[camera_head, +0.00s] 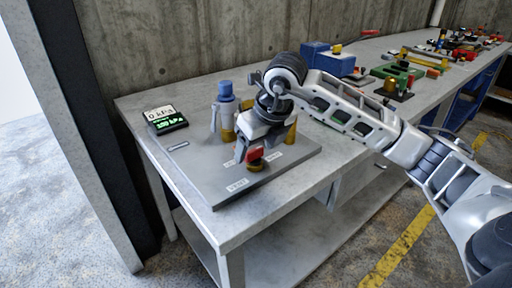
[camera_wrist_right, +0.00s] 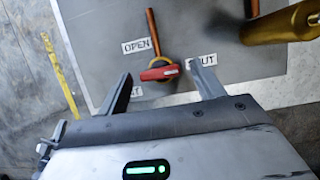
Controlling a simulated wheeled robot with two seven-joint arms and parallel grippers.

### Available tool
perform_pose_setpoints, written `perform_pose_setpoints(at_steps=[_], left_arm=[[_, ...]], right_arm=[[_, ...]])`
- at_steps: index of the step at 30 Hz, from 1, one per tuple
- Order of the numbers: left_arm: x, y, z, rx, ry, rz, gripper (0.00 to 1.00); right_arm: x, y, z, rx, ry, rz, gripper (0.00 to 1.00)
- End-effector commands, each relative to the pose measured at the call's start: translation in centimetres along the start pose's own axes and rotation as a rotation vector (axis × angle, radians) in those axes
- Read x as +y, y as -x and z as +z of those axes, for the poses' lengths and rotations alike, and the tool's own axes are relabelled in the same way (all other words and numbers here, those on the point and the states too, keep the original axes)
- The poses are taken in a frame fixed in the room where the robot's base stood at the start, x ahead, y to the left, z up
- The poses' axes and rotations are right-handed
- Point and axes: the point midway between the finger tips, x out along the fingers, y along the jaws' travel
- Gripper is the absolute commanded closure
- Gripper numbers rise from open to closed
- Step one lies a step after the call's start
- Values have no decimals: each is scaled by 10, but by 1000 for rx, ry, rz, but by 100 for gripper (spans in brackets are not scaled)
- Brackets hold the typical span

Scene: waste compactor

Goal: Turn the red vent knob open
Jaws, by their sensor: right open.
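The red vent knob (camera_head: 255,154) sits on a brass-coloured base near the front of the grey panel plate (camera_head: 215,188). In the right wrist view the knob (camera_wrist_right: 157,74) lies roughly sideways, its white-marked end pointing right toward the SHUT label (camera_wrist_right: 206,59). The OPEN label (camera_wrist_right: 137,45) is above and left of it. My right gripper (camera_wrist_right: 160,70) is open, its fingertips on either side of the knob, with visible gaps. It also shows from above in the head view (camera_head: 252,149), partly covering the knob. My left gripper is out of view.
A blue-topped cylinder (camera_head: 225,92) and a brass post (camera_wrist_right: 285,23) stand on the plate close to my right gripper. A copper pipe (camera_wrist_right: 153,30) runs up from the knob. A kPa display (camera_head: 165,119) is at left. Several parts lie farther along the bench.

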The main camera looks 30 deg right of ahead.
Motion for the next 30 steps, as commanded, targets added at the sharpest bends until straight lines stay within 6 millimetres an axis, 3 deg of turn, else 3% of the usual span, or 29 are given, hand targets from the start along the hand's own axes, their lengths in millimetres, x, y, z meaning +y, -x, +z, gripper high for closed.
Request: perform_pose_setpoints(at_steps=[11, 16, 30], left_arm=[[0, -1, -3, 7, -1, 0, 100], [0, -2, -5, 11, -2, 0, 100], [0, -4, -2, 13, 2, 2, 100]], right_arm=[[0, -6, 0, 0, 1, 0, 33], [0, -6, 0, 0, 1, 0, 77], [-1, -7, 0, -1, 76, 32, 77]])
